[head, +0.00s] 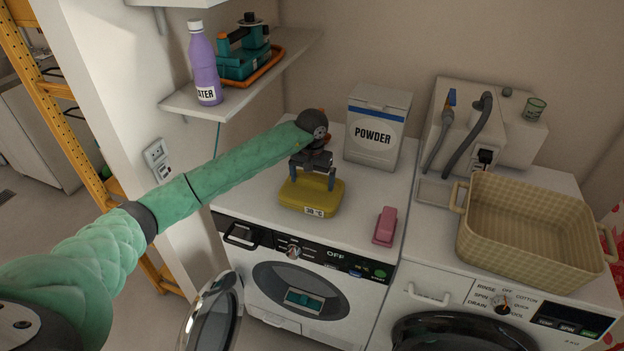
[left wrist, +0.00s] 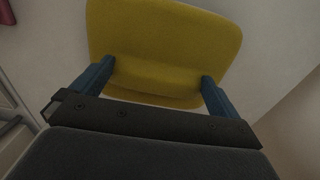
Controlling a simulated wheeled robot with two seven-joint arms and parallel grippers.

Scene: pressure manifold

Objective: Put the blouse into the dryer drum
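A yellow folded bundle with a "30 °C" tag, apparently the blouse (head: 309,198), lies on top of the left machine, the dryer (head: 352,232). My left gripper (head: 312,180) is over the blouse, pointing down, with its fingers spread apart. In the left wrist view the blouse (left wrist: 165,50) fills the space ahead of the two blue fingers (left wrist: 157,85); whether they touch it is unclear. The round dryer door (head: 212,318) is swung open to the left. The drum opening (head: 268,283) faces front, with a teal item (head: 304,299) showing there. My right gripper is out of view.
A pink object (head: 385,226) lies right of the blouse. A powder box (head: 377,128) stands behind. The washer on the right carries a checked basket (head: 480,250). A shelf (head: 285,68) with a purple bottle (head: 203,65) is at the upper left.

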